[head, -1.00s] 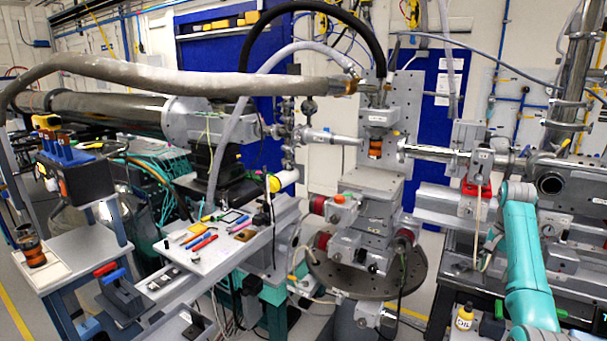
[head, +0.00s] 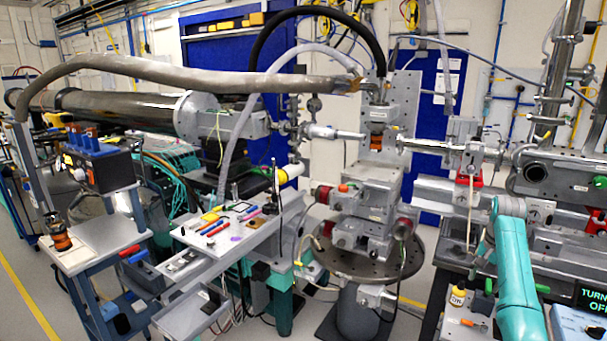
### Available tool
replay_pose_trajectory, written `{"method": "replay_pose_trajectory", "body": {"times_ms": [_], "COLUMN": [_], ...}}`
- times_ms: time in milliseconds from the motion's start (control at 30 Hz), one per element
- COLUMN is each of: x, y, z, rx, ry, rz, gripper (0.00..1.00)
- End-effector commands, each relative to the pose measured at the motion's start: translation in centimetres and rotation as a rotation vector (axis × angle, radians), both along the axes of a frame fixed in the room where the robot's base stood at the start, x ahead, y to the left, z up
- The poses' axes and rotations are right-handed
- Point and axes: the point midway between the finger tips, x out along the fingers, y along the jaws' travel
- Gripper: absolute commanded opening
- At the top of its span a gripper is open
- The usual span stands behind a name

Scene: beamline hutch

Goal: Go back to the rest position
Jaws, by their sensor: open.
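My teal arm (head: 515,270) rises from the bottom right corner of the head view, in front of the right-hand bench. Its upper end stands near the grey beamline equipment on the right.
A sample stage (head: 375,180) on a round perforated plate (head: 345,262) stands in the middle. A white tool board (head: 235,238) with pens and small tools is left of it. A side table (head: 105,240) stands at far left.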

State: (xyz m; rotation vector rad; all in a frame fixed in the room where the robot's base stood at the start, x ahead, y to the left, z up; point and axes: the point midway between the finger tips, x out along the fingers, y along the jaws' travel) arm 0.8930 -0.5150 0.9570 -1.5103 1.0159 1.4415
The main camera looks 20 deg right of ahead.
Motion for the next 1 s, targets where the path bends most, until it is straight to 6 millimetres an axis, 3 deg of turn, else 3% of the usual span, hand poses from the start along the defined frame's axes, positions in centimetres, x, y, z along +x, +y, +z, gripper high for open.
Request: {"method": "replay_pose_trajectory", "body": {"times_ms": [267, 433, 700, 1000], "x": [1.0, 1.5, 0.8, -2.6], "y": [2.6, 5.4, 12.4, 20.7], "z": [-5.8, -11.1, -21.2, -29.7], "rx": [-0.034, -0.069, -0.151, -0.241], "ry": [-0.039, -0.08, -0.176, -0.289], "rz": [0.054, 0.108, 0.228, 0.358], "gripper": [0.57, 0.57, 0.57, 0.57]}}
